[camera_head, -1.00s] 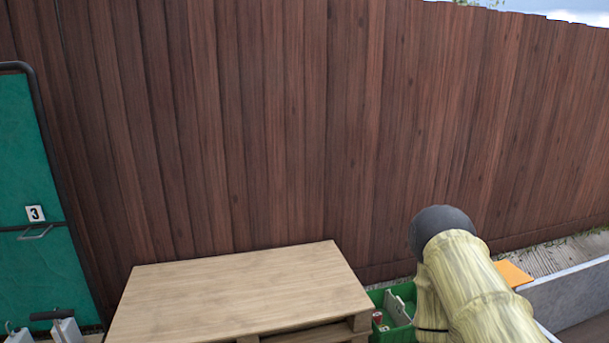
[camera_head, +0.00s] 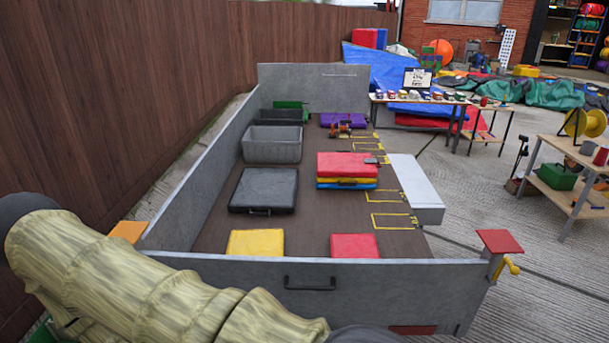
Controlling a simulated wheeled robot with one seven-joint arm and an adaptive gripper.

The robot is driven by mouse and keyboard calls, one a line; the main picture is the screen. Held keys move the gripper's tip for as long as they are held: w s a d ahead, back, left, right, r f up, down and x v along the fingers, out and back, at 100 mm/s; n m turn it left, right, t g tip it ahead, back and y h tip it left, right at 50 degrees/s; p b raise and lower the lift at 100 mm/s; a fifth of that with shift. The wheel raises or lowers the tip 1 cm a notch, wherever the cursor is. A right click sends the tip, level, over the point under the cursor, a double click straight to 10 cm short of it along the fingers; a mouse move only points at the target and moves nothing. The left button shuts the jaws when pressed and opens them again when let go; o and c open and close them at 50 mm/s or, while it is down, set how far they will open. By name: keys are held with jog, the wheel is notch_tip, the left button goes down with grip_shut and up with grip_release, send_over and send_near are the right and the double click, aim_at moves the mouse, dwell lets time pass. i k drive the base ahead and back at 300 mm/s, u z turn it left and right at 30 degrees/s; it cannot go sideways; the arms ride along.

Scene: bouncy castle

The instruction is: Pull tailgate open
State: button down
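The tailgate (camera_head: 390,275) is the grey upright panel across the near end of a flatbed trailer. It stands raised and looks shut. A dark bar handle (camera_head: 310,284) is on its near face, left of the middle. A yellow lever (camera_head: 513,266) sits at its right end, beside a post with a red top plate (camera_head: 500,241). My arm, in a pale yellow sleeve, crosses the lower left and hides the lower left part of the tailgate. A dark rounded part of my arm shows at the bottom edge below the handle. My gripper is not in view.
The trailer bed (camera_head: 310,220) holds a black case (camera_head: 264,189), grey bin (camera_head: 272,146), red and yellow mats and other goods. A wooden fence (camera_head: 150,90) runs along the left. A wooden shelf stand (camera_head: 570,150) is at right. Paving right of the trailer (camera_head: 470,200) is clear.

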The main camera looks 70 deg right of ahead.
aim_at(341, 291)
jog(key=z, duration=2.8)
jog(key=k, duration=1.3)
jog(key=u, duration=0.25)
jog(key=i, duration=0.9)
jog(key=u, duration=0.1)
